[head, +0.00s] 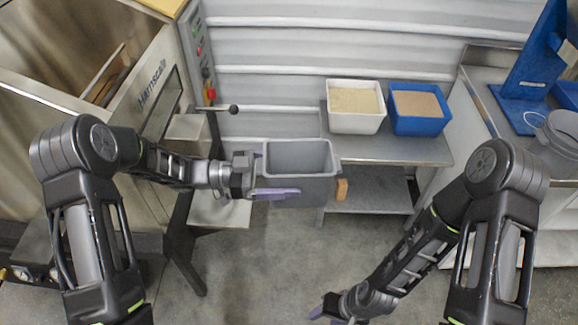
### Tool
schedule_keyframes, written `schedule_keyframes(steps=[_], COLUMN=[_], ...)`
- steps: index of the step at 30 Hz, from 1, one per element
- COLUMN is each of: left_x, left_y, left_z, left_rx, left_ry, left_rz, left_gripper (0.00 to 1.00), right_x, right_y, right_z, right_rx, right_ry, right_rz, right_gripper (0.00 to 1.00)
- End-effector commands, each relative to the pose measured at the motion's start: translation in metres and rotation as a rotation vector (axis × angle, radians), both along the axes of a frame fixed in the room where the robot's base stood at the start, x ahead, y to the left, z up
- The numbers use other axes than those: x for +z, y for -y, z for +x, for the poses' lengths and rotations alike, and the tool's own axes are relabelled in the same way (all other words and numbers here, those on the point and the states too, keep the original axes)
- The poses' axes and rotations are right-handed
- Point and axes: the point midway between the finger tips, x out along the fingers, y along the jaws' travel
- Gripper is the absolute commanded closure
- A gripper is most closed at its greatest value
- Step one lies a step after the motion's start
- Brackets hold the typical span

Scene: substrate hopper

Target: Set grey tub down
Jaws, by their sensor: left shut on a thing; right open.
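The grey tub (300,158) is a rectangular open container, upright, and its inside looks empty. My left gripper (266,178) is shut on the grey tub at its left side and seems to hold it up in front of the metal table. An orange-brown block, perhaps a handle, (341,189) shows at the tub's right side. My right gripper (330,309) is low at the bottom of the picture, open and empty, partly cut off by the frame edge.
A metal table (420,152) at the back holds a white bin (355,122) and a blue bin (417,125), each with granular material. A hopper machine (150,95) with a black-knobbed lever (233,109) and small shelf (218,212) stands left. A blue stand (530,75) is right.

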Motion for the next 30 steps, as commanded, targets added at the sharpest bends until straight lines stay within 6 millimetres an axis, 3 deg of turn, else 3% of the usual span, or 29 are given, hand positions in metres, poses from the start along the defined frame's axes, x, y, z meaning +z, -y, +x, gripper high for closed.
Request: schedule_keyframes(steps=[21, 26, 30], left_x=[0.0, 0.008, 0.024], left_y=[-0.001, -0.001, -0.003], left_z=[0.001, 0.015, 0.04], left_rx=[-0.022, 0.051, 0.208], left_ry=[0.004, 0.006, 0.006], left_rz=[0.0, 0.0, -0.001], left_gripper=[0.82, 0.82, 0.82], right_x=[0.0, 0.0, 0.0], right_y=[0.0, 0.0, 0.0], right_z=[0.0, 0.0, 0.0], right_rx=[0.0, 0.0, 0.0], right_ry=[0.0, 0.0, 0.0], right_rz=[0.0, 0.0, 0.0], right_gripper=[0.53, 0.53, 0.53])
